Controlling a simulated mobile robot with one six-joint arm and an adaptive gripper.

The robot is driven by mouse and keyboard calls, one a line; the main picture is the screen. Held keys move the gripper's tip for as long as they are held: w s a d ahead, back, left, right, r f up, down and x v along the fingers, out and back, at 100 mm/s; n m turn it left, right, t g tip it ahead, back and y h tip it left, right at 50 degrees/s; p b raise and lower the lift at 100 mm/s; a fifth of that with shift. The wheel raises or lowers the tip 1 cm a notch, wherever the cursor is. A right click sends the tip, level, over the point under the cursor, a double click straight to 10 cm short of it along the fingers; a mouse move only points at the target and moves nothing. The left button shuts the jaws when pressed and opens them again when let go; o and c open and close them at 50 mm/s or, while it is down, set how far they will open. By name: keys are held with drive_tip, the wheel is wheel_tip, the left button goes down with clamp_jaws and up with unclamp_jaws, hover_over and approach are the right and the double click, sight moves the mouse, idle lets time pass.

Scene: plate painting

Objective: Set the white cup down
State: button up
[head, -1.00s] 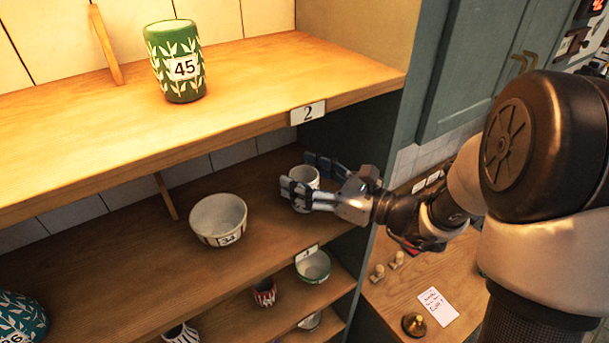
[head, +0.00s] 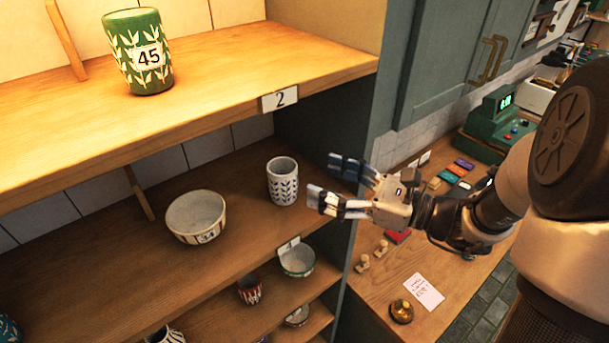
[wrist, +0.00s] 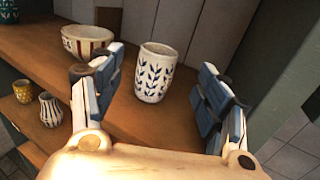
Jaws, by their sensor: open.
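The white cup (head: 283,181) with a dark blue leaf pattern stands upright on the middle shelf (head: 245,226), towards its right end. My gripper (head: 326,180) is open and empty to the right of the cup, apart from it, by the shelf's right end. In the wrist view the cup (wrist: 155,72) stands on the shelf beyond the fingertips, seen in the gap between the two fingers (wrist: 160,88). Nothing hides the cup in either view.
A striped bowl (head: 197,217) tagged 34 stands left of the cup. A green cup (head: 138,50) tagged 45 stands on the upper shelf (head: 215,80). Smaller pots stand below. A cabinet side panel bounds the shelf at right, and a wooden counter (head: 375,290) lies beyond.

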drive_tip(key=s+a+f+n+g+h, duration=0.2)
drive_tip(key=s+a+n+g+h, duration=0.15)
drive_tip(key=s+n, duration=0.45)
drive_tip(key=s+a+f+n+g+h, duration=0.25)
drive_tip(key=s+n+g, duration=0.3)
drive_tip(key=s, duration=0.45)
drive_tip(key=s+d+r+n+t+h, duration=0.1)
drive_tip(key=d+n+t+h, duration=0.3)
drive_tip(key=d+n+h, duration=0.5)
drive_tip(key=s+d+n, duration=0.1)
drive_tip(key=d, duration=0.1)
drive_tip(key=shift+s+d+r+t+h, duration=0.25)
drive_tip(key=shift+s+d+t+h, duration=0.05)
drive_tip(key=shift+s+d+t, duration=0.1)
drive_tip(key=shift+n, duration=0.25)
wheel_tip(320, 180, down, 23)
drive_tip(key=b, duration=2.3)
drive_tip(key=shift+f, duration=0.15)
